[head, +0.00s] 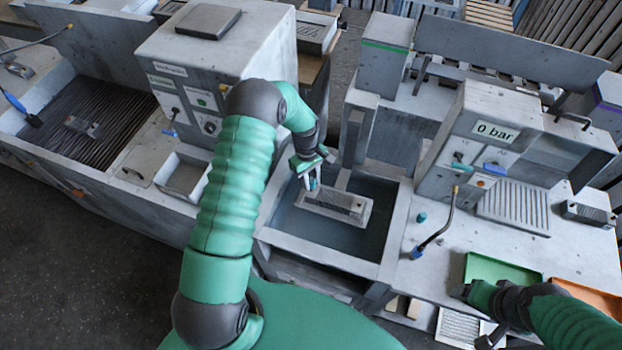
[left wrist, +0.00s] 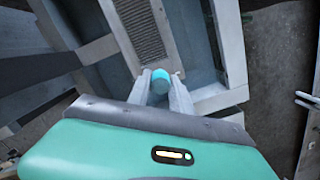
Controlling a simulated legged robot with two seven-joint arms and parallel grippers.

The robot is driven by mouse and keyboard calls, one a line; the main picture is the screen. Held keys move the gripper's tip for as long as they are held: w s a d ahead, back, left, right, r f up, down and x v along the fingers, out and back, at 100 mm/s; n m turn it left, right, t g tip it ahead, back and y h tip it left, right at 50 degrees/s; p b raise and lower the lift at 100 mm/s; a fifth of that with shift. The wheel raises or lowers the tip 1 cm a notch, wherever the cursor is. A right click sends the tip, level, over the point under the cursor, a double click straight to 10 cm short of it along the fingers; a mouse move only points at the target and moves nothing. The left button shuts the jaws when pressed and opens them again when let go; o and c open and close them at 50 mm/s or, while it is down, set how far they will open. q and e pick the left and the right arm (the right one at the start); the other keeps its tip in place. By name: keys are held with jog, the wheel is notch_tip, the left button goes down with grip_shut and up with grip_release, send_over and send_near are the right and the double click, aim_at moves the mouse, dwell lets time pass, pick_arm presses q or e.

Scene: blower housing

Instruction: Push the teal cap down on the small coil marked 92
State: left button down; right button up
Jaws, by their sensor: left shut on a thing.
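My left gripper (head: 313,184) is shut on a small teal cap (left wrist: 160,82), which sits between its two fingertips in the left wrist view. The cap is at the near end of a grey finned coil (head: 338,206), which also shows in the left wrist view (left wrist: 143,32). The coil lies in the water-filled tank (head: 392,238). I cannot tell how far down the cap sits, and no number 92 is readable. My right gripper (head: 490,337) is at the lower right, away from the coil; its jaw opening is unclear.
Another teal cap (head: 421,217) stands on the right bench beside a bent lever (head: 437,236). A green tray (head: 503,269) and an orange tray (head: 592,297) lie near my right arm. A panel reading 0 bar (head: 494,132) stands behind. The tank walls surround the coil.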

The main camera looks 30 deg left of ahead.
pick_arm(q)
jog(key=shift+f, duration=0.5)
jog(key=shift+f+b, duration=0.1)
jog(key=shift+b, duration=0.25)
jog(key=shift+f+b, duration=0.3)
jog(key=shift+f, duration=0.1)
jog(key=shift+f, duration=0.2)
jog(key=shift+f+b, duration=0.2)
jog(key=shift+b, duration=0.2)
dwell(0.3)
jog(key=c, duration=1.1)
grip_release()
